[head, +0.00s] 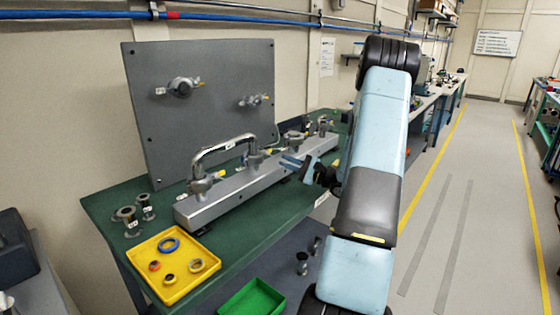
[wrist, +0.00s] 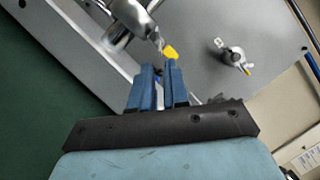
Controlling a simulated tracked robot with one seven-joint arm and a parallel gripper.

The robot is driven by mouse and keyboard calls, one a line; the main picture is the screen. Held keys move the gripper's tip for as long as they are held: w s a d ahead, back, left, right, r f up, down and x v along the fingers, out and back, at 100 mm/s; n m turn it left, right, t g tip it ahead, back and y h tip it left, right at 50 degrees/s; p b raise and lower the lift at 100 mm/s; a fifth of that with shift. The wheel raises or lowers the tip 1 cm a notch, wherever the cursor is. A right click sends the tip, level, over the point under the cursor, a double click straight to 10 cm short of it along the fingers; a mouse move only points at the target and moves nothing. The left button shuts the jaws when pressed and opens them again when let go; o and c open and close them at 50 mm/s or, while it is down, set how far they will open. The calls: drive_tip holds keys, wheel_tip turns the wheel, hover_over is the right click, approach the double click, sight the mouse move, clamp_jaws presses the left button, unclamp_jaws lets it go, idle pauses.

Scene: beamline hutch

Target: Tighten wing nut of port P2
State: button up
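A bent metal tube (head: 215,150) joins two clamped ports on a long grey beam (head: 225,195). The clamp at its right end (head: 253,158) has a yellow-tipped wing nut (head: 267,152); I cannot read which port is P2. In the wrist view a yellow wing tip (wrist: 171,52) shows beside a metal clamp and tube (wrist: 130,22). My gripper (wrist: 159,70) has its two blue fingers slightly apart, with nothing seen between them. The yellow tip lies just beyond the fingertips. In the head view my gripper (head: 286,160) is just right of that clamp.
A grey upright panel (head: 215,70) with two clamped ports stands behind the beam. More clamped ports (head: 294,138) sit on the beam's right part. A yellow tray (head: 178,292) with rings stands at the front left, near loose fittings (head: 128,215). A green tray (head: 252,298) is lower down.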

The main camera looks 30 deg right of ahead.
drive_tip(key=v, duration=1)
drive_tip(key=s+a+r+n+g, duration=0.2)
drive_tip(key=a+r+n+g, duration=0.15)
drive_tip(key=a, duration=0.45)
drive_tip(key=s+a+r+n+g+h, duration=0.1)
drive_tip(key=s+a+r+n+g, duration=0.15)
drive_tip(key=a+g, duration=0.4)
drive_tip(key=s+a+r+n+g, duration=0.2)
drive_tip(key=a+r+n+g, duration=0.15)
drive_tip(key=a, duration=0.65)
drive_tip(key=s+a+r+n+t+h, duration=0.1)
drive_tip(key=s+a+r+n+h, duration=0.1)
drive_tip(key=s, duration=0.4)
drive_tip(key=s+a+r+n+t+h, duration=0.1)
drive_tip(key=s+a+r+n+h, duration=0.1)
drive_tip(key=s+h, duration=0.4)
drive_tip(key=s+a+r+n+t+h, duration=0.1)
drive_tip(key=s+a+r+n+h, duration=0.1)
drive_tip(key=s+r, duration=0.4)
drive_tip(key=shift+a+n+h, duration=0.3)
drive_tip(key=shift+n+h, duration=0.35)
drive_tip(key=shift+h, duration=0.35)
